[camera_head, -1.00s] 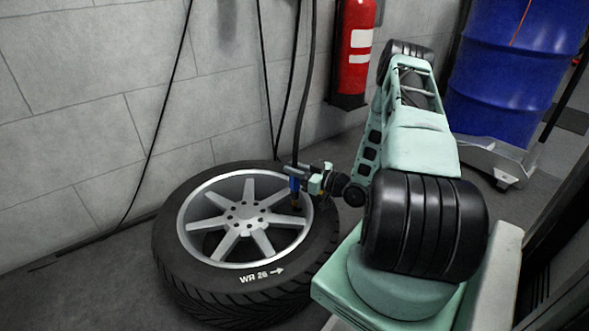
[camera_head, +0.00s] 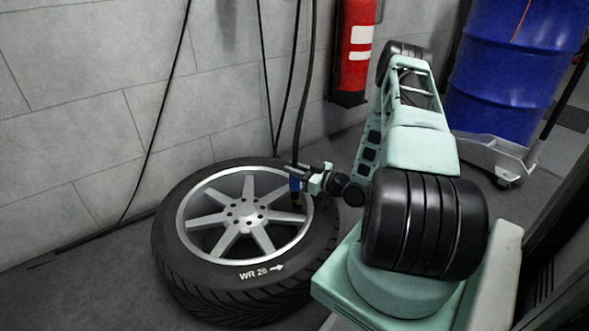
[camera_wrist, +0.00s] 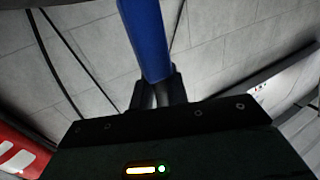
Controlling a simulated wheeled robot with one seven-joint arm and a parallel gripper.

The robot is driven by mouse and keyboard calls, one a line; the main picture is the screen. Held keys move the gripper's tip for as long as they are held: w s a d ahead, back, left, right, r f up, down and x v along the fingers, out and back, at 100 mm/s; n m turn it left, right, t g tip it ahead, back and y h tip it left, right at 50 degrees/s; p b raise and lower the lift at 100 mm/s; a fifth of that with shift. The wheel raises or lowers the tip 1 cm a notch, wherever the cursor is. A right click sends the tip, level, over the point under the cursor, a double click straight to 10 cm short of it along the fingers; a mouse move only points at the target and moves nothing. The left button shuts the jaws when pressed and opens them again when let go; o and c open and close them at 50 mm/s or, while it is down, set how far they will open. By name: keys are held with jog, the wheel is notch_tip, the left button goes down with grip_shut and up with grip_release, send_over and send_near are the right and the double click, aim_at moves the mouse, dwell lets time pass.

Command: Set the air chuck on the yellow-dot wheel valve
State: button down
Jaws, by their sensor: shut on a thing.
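The wheel (camera_head: 195,285) lies flat on the floor, with a black tyre marked "WR 26" and a silver spoked rim. My gripper (camera_head: 296,177) is over the right part of the rim. It is shut on the blue air chuck (camera_head: 295,184), which points down toward the rim's right edge. In the wrist view the blue chuck body (camera_wrist: 146,40) runs up from between my dark fingers (camera_wrist: 158,92). The chuck's lower tip is small, and I cannot tell whether it touches a valve. No yellow dot can be made out, and the valve is hidden or too small.
A black hose (camera_head: 303,85) runs up from the chuck along the grey block wall (camera_head: 70,130). A red fire extinguisher (camera_head: 353,50) hangs on the wall. A blue drum (camera_head: 510,70) stands on a grey dolly (camera_head: 495,155) at the back right. Floor shows left of the wheel.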

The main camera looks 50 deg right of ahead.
jog(key=shift+f, duration=0.1)
jog(key=c, duration=1.6)
grip_release()
jog(key=shift+c, duration=0.2)
jog(key=shift+s, duration=0.1)
jog(key=s+d+p, duration=0.1)
jog(key=s+p, duration=0.1)
jog(key=s, duration=0.8)
jog(key=shift+s+d, duration=0.35)
